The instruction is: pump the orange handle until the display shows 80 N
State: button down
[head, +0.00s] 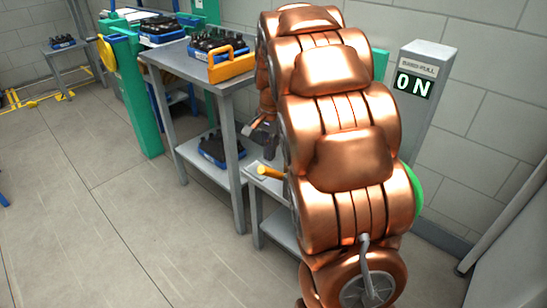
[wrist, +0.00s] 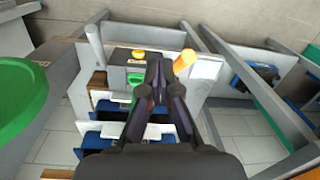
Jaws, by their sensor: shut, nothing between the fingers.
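The orange handle (head: 270,172) sticks out left from behind my copper arm in the head view. In the wrist view the orange handle (wrist: 184,61) is just right of my fingertips, with a small gap showing in the picture. My gripper (wrist: 158,76) is shut and empty, its dark fingers together. In the head view my gripper (head: 249,129) shows partly beside the arm, above and left of the handle. The display (head: 413,86) on a grey post reads 0 N. The handle's base is mostly hidden by my arm in the head view.
A grey table (head: 185,58) stands left of my arm, with bottle crates and an orange-handled tray (head: 232,66) on top. In the wrist view a large green disc (wrist: 20,95) is at the left, and a dark box with an orange button (wrist: 138,54) is beside the fingers.

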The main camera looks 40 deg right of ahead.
jog(key=w+d+m+t+p, duration=0.1)
jog(key=w+d+m, duration=0.2)
jog(key=w+d, duration=0.3)
jog(key=d, duration=0.3)
jog(key=shift+d+r+m, duration=0.3)
jog(key=shift+r+m, duration=0.1)
jog(key=shift+w, duration=0.1)
send_near(273, 170)
notch_tip(273, 170, down, 3)
jog(key=w+d, duration=0.1)
jog(key=d, duration=0.2)
jog(key=shift+w+a+f, duration=0.2)
jog(key=shift+a+f, duration=0.9)
jog(key=shift+a, duration=0.1)
jog(key=shift+a+f, duration=0.45)
jog(key=shift+f, duration=0.05)
jog(key=shift+a+h, duration=0.1)
jog(key=shift+h, duration=0.2)
